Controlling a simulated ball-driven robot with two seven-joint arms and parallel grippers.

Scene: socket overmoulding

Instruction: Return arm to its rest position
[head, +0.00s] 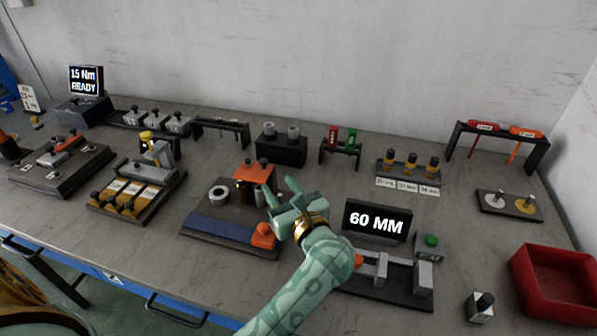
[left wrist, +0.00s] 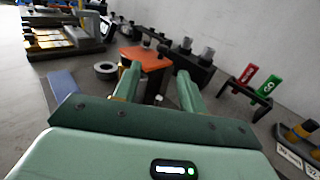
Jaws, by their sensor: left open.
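My left gripper (head: 278,185) is open and empty above the bench, with its arm coming up from the bottom middle of the head view. Its two green fingers point toward the fixture with the orange block (head: 252,173). In the left wrist view the fingers (left wrist: 158,72) stand apart, with the orange block (left wrist: 140,59) behind and between them. I cannot tell the exact gap to the block. The forearm hides part of the bench and the left part of the gauge with the 60 MM display (head: 376,220). My right gripper is not in view.
A grey ring (head: 219,195) lies on the fixture, beside its blue front strip (head: 218,228). A rack with red and green tools (head: 340,147) stands behind. A red bin (head: 555,283) is at the right. Bare bench (head: 150,262) shows at the front left.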

